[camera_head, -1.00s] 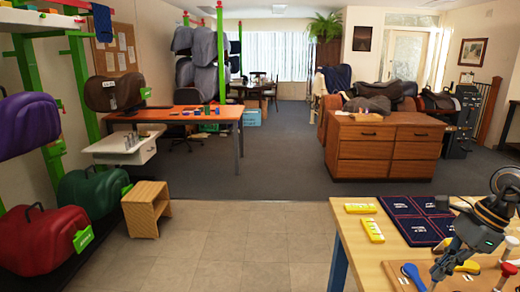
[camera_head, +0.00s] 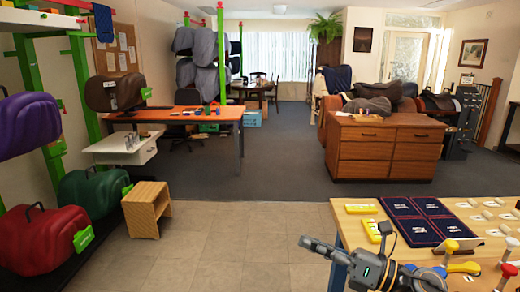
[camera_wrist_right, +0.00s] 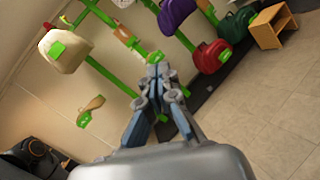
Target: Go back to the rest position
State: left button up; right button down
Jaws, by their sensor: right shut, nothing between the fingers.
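My right gripper (camera_wrist_right: 155,75) is shut and empty in the right wrist view, with its fingertips together near the middle of the picture. It points across open air toward the saddle rack and the tiled floor. My left gripper is in neither view.
The workbench holds a dark blue mat (camera_head: 432,207), yellow boxes (camera_head: 361,209) and hand tools. A green rack (camera_head: 82,85) with cased saddles stands at the left, beside a wooden step stool (camera_head: 146,208). The tiled floor (camera_head: 240,235) between is clear.

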jog(key=d+f+m+t+h, duration=0.25)
jog(key=m+t+h, duration=0.3)
jog(key=m, duration=0.55)
jog(key=d+f+m+t+h, duration=0.1)
jog(key=d+m+t+h, duration=0.4)
jog(key=m, duration=0.6)
jog(key=s+d+f+m+g+h, duration=0.2)
jog(key=s+f+m+g+h, duration=0.15)
jog(key=f+m, duration=0.3)
jog(key=s+d+f+m+g+h, duration=0.2)
jog(key=f+m+h, duration=0.25)
jog(key=f, duration=0.25)
jog(key=s+a+f+m+g+y, duration=0.1)
jog(key=s+f+m+g, duration=0.5)
jog(key=s, duration=0.6)
jog(key=s+a+f+m+g, duration=0.1)
jog(key=s+f+g, duration=0.5)
jog(key=s, duration=0.5)
notch_tip(320, 180, down, 28)
jog(key=s, duration=0.2)
jog(key=s+d+f+g, duration=0.1)
jog(key=s+d+f, duration=0.2)
jog(key=s+f, duration=1.2)
jog(key=shift+s+f, duration=0.25)
jog(key=shift+s, duration=0.5)
jog(key=shift+d, duration=0.15)
